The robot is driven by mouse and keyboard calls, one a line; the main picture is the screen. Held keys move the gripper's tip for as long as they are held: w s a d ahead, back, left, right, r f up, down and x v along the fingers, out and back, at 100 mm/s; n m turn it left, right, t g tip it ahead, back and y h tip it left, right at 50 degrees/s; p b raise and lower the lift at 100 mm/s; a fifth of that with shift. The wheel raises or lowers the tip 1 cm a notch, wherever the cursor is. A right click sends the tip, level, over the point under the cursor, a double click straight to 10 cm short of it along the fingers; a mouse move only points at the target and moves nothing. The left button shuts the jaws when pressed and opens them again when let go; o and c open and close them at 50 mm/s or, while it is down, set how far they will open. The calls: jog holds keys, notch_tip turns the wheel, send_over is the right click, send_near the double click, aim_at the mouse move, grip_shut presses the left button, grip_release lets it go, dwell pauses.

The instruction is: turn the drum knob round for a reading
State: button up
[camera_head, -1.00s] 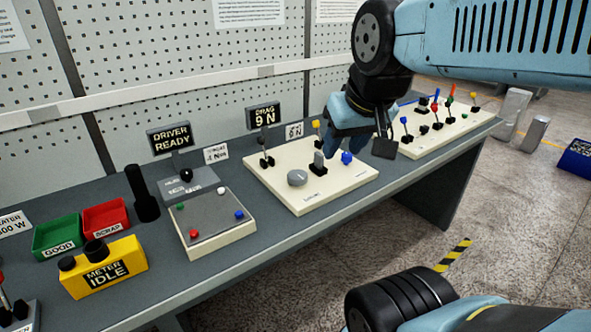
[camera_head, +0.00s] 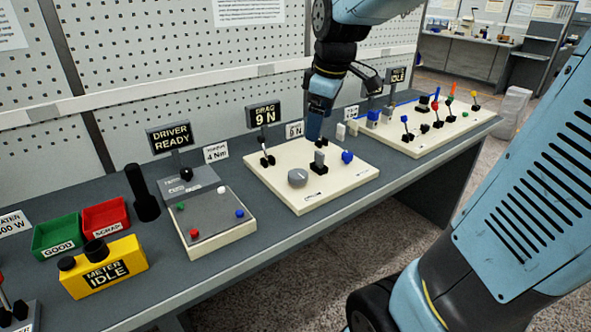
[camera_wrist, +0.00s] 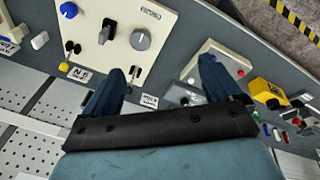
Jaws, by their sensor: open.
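A round grey knob (camera_head: 298,178) with a pale pointer line sits at the front left of a cream board (camera_head: 308,201); it also shows in the wrist view (camera_wrist: 140,39). A small label on the board near it is too small to read surely. Beside it stands a grey post on a black base (camera_head: 318,163). My gripper (camera_head: 316,134) is over the board's back part, apart from the knob. In the wrist view my gripper (camera_wrist: 161,66) has its two blue fingers spread wide with nothing between them; the knob lies beyond the fingertips.
A drag display (camera_head: 264,115) reading 9 N stands behind the board. A blue knob (camera_head: 347,157) and black-based levers (camera_head: 267,158) rise from it. A driver panel (camera_head: 215,224) lies to the left, another cream board (camera_head: 437,137) to the right.

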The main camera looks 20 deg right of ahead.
jog(key=w+f+n+g, duration=0.1)
jog(key=w+f+n, duration=0.2)
jog(key=w+n, duration=0.3)
jog(key=n+g, duration=0.2)
jog(key=n, duration=0.3)
send_near(298, 173)
notch_tip(298, 173, down, 9)
jog(key=shift+s+a+r, duration=0.1)
jog(key=shift+s+a, duration=0.05)
jog(key=shift+s, duration=0.05)
jog(key=c, duration=1)
jog(key=shift+c, duration=0.2)
